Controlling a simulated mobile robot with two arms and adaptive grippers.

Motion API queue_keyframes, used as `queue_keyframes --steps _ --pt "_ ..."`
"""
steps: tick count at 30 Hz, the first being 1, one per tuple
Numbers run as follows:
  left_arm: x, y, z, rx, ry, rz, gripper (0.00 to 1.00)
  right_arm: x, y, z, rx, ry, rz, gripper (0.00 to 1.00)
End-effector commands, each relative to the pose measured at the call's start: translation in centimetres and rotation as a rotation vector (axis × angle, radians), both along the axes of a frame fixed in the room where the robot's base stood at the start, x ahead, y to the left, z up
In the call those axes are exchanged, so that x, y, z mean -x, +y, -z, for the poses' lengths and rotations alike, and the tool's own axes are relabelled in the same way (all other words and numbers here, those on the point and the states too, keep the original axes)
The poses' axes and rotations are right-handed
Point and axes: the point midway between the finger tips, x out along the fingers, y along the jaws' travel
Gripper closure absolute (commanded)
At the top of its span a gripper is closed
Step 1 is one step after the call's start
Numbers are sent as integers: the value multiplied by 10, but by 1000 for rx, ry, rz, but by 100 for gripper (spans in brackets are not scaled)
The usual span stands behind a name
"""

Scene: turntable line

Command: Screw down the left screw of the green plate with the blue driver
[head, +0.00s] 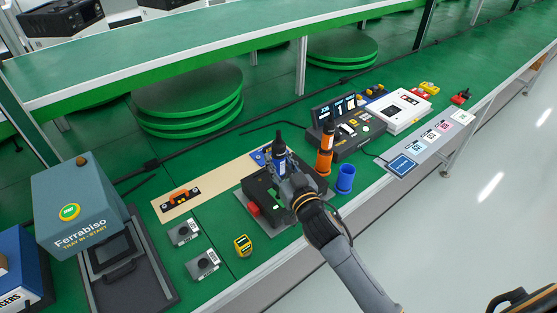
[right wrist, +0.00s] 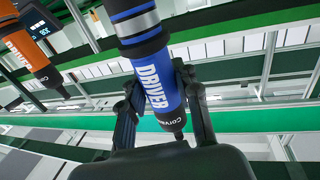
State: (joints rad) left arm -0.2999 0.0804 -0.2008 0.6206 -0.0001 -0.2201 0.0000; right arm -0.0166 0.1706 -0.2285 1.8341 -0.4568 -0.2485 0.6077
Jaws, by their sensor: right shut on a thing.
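My right gripper (head: 284,166) is shut on the blue driver (head: 280,150), which stands roughly upright in it above a dark fixture (head: 250,190). In the right wrist view the blue driver (right wrist: 158,82), lettered DRIVER, sits between the two fingers (right wrist: 165,105). The gripper and forearm cover part of the fixture. I cannot make out the green plate or its left screw in either view. The driver's tip against any screw is hidden. My left gripper is not in view.
An orange driver (head: 325,150) stands right of my right gripper, beside an empty-looking blue cup (head: 345,178). A tan board (head: 215,181) lies left of the fixture. A black console (head: 350,126) stands behind.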

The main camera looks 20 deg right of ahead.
Motion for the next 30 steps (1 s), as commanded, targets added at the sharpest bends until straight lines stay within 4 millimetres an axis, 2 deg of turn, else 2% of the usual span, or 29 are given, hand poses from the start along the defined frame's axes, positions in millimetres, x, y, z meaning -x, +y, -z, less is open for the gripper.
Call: queue_keyframes --steps 5,30 --pt "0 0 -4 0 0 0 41 1 0 -1 0 7 1 100" --pt "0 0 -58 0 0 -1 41 0 0 -61 0 0 0 100"
